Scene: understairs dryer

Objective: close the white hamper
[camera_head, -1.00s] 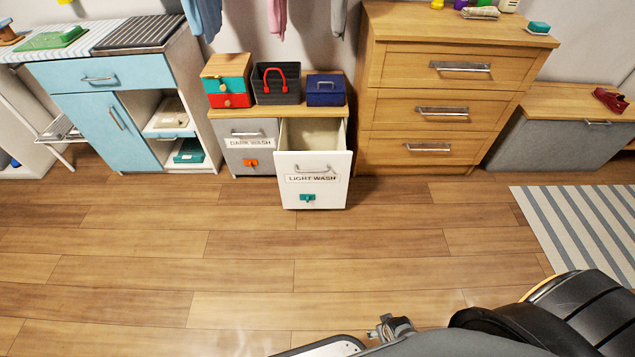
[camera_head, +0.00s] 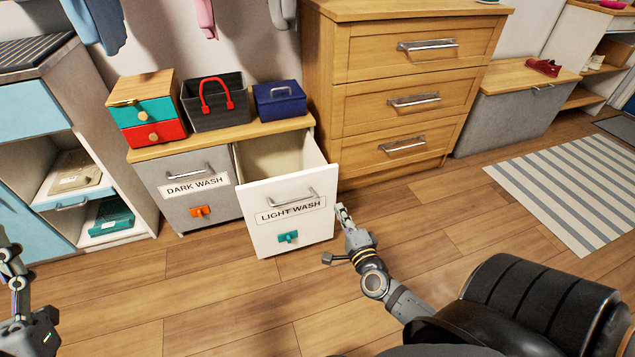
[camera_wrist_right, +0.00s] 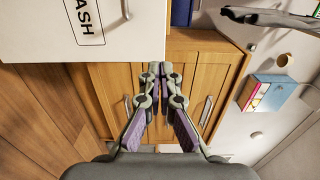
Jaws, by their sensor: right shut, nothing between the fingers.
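The white hamper (camera_head: 290,213), a drawer labelled LIGHT WASH, stands pulled out of its cabinet, with its inside showing behind the front panel. It has a silver handle and a small teal tag. Its white front also shows at the upper left of the right wrist view (camera_wrist_right: 100,30). My right gripper (camera_head: 342,210) is shut and empty, just right of the hamper front in the head view. In the right wrist view the closed fingers (camera_wrist_right: 156,72) are near the panel's edge; contact cannot be told. My left arm shows at the left edge; its fingers are not clear.
The grey DARK WASH hamper (camera_head: 188,188) sits shut beside it. A red and teal box (camera_head: 147,110), a dark basket (camera_head: 214,103) and a blue box (camera_head: 278,100) stand on top. A wooden drawer chest (camera_head: 400,95) is close on the right. Floor in front is clear.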

